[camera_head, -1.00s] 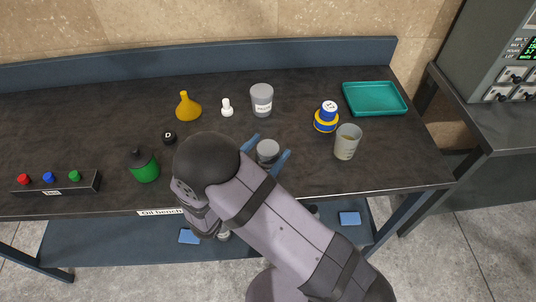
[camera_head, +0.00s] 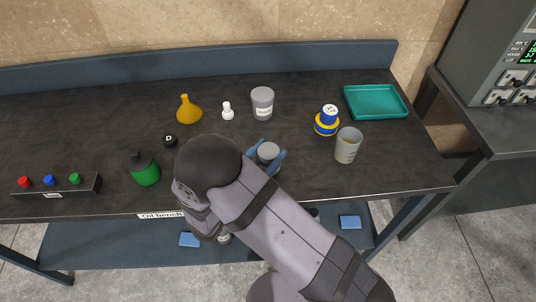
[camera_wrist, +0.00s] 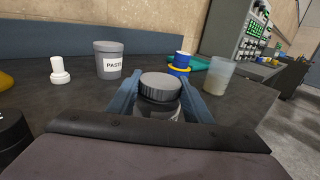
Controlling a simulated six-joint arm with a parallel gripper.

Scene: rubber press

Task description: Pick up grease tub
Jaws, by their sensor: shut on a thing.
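A small tub with a grey ribbed lid and a darker body, which fits the grease tub (camera_head: 267,152), stands upright near the front middle of the bench. It also shows in the wrist view (camera_wrist: 160,82), its label hidden. My gripper (camera_head: 270,150) has a blue finger on each side of the tub and is shut on it. In the wrist view, my gripper (camera_wrist: 158,100) holds the tub between the fingers below the lid. Whether the tub's base touches the bench is hidden.
A grey paste tub (camera_head: 262,104) stands behind. A beige cup (camera_head: 348,146), a blue-and-yellow item (camera_head: 327,121) and a teal tray (camera_head: 376,101) are to the right. A white bottle (camera_head: 228,112), yellow funnel (camera_head: 188,111), black cap (camera_head: 170,140) and green can (camera_head: 145,172) are left.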

